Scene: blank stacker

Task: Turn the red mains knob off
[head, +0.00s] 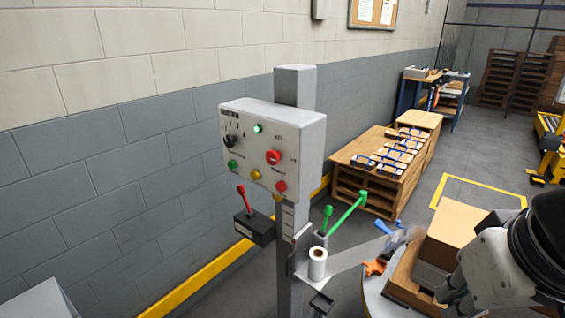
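A grey control box (262,150) is mounted on a grey post at the centre left. A red knob (273,157) sits on the right part of its sloping front face; small markings lie around it, too small to read for its setting. A second red round control (280,187) sits lower on the panel. My arm, grey and black, enters at the lower right, well apart from the box. My gripper (453,293) is only partly seen at the lower right edge, and its fingers cannot be made out clearly.
The panel also has a black knob (229,141), a green lamp (258,128) and a yellow button (256,175). A red-handled lever (242,196), green levers (345,212) and a white roll (317,262) surround the post. An open carton (415,284) lies beside my arm.

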